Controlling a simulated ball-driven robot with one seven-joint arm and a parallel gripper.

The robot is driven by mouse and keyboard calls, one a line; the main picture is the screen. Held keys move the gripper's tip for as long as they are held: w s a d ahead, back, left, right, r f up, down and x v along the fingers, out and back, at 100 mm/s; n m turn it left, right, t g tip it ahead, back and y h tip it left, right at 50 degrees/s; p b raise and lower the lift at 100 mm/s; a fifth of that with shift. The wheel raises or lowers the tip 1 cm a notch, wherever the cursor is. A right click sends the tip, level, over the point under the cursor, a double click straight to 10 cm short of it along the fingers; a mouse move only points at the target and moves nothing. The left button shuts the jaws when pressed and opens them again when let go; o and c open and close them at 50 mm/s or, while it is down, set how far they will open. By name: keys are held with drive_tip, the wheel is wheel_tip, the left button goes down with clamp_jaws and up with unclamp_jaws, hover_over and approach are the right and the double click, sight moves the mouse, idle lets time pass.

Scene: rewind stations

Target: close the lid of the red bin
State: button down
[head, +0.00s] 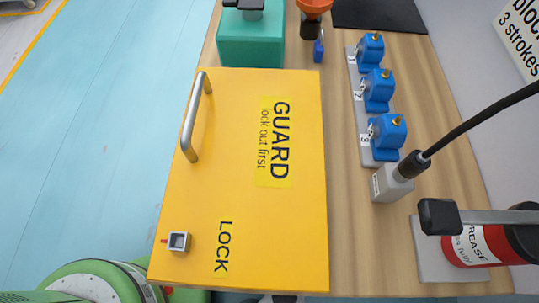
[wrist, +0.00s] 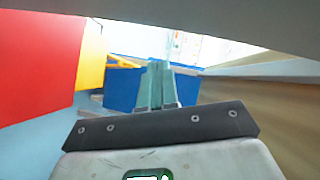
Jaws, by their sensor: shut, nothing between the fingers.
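No red bin with a lid shows in the head view. In the wrist view a large flat red surface (wrist: 35,65) fills the upper left. It may be part of the red bin, but I cannot tell, and no lid can be made out on it. My gripper (wrist: 160,70) shows in the middle of the wrist view. Its two fingers are together and hold nothing. The red surface is to the left of the fingers, apart from them.
The wrist view shows a yellow surface (wrist: 90,55) beside the red one and a blue box-like thing (wrist: 122,88) behind the fingers. In the head view a wooden bench (head: 345,225) carries a yellow guard panel (head: 225,190), a teal block (head: 250,45) and blue units (head: 378,90). Blue floor lies left.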

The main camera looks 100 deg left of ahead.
drive_tip(key=shift+s+d+f, duration=0.1)
drive_tip(key=shift+s+f, duration=0.2)
drive_tip(key=shift+s, duration=0.2)
drive_tip(key=shift+s+f, duration=0.3)
drive_tip(key=shift+s, duration=0.2)
drive_tip(key=shift+d, duration=0.1)
